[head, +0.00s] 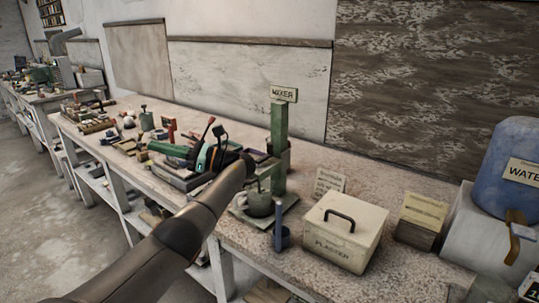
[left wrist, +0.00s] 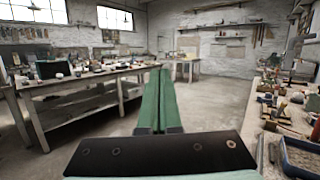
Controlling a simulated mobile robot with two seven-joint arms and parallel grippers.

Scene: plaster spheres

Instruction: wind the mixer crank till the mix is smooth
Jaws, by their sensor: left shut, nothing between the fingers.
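The mixer is a green post (head: 278,145) with a sign reading MIXER (head: 284,93), standing on the bench. A grey-green pot (head: 260,204) sits on its base plate. I cannot clearly make out the crank, and my left forearm and wrist cover part of the area left of the post. The mix inside the pot cannot be seen. My left gripper (head: 152,147) is left of the mixer, above the bench, with its green fingers pointing left, away from the post. In the left wrist view its fingers (left wrist: 158,72) lie together, shut and empty. My right gripper is not in view.
A white box marked PLASTER (head: 345,232) and a blue-grey upright piece (head: 281,238) stand near the mixer. A blue water container (head: 513,160) is at the right. Tools and small items crowd the bench to the left. The floor (left wrist: 210,108) is open between benches.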

